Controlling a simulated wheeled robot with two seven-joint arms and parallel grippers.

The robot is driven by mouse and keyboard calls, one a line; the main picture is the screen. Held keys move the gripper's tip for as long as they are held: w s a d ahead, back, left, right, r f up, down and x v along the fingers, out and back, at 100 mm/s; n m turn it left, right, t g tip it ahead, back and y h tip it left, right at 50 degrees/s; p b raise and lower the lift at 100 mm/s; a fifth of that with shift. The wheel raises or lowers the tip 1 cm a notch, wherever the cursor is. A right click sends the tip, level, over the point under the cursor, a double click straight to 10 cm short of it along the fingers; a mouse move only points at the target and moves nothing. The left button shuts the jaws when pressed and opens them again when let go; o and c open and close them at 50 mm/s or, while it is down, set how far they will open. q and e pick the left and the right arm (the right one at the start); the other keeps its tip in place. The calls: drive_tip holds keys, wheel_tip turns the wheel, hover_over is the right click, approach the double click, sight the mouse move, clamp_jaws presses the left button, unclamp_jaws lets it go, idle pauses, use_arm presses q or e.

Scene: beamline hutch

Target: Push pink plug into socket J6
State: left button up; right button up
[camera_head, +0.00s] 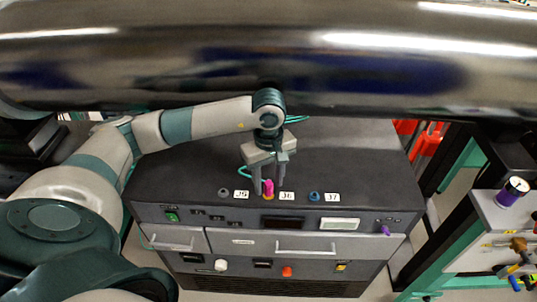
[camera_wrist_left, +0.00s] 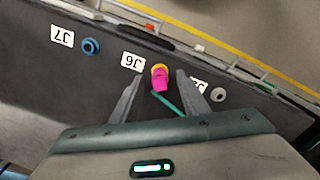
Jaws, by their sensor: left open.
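The pink plug (camera_head: 268,186) stands at socket J6 (camera_head: 268,197), whose yellow-orange rim shows at the plug's base. In the left wrist view the pink plug (camera_wrist_left: 160,82) overlaps the yellow rim of socket J6 (camera_wrist_left: 159,68), beside the J6 label. I cannot tell how deep the plug sits. My left gripper (camera_head: 268,188) points down from above, its fingers one on each side of the plug. In the left wrist view the left gripper (camera_wrist_left: 160,77) is open, with gaps between plug and fingers. A teal cable runs back from the plug. My right gripper is not in view.
A grey socket (camera_head: 223,192) by label J5 and a blue socket (camera_head: 314,196) by label J7 flank J6 on the dark cabinet top (camera_head: 350,160). A large shiny pipe (camera_head: 400,65) crosses behind and above. A side table (camera_head: 490,215) stands at right.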

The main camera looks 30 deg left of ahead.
use_arm(q)
wheel_tip(320, 180, up, 17)
drive_tip(key=b, duration=0.3)
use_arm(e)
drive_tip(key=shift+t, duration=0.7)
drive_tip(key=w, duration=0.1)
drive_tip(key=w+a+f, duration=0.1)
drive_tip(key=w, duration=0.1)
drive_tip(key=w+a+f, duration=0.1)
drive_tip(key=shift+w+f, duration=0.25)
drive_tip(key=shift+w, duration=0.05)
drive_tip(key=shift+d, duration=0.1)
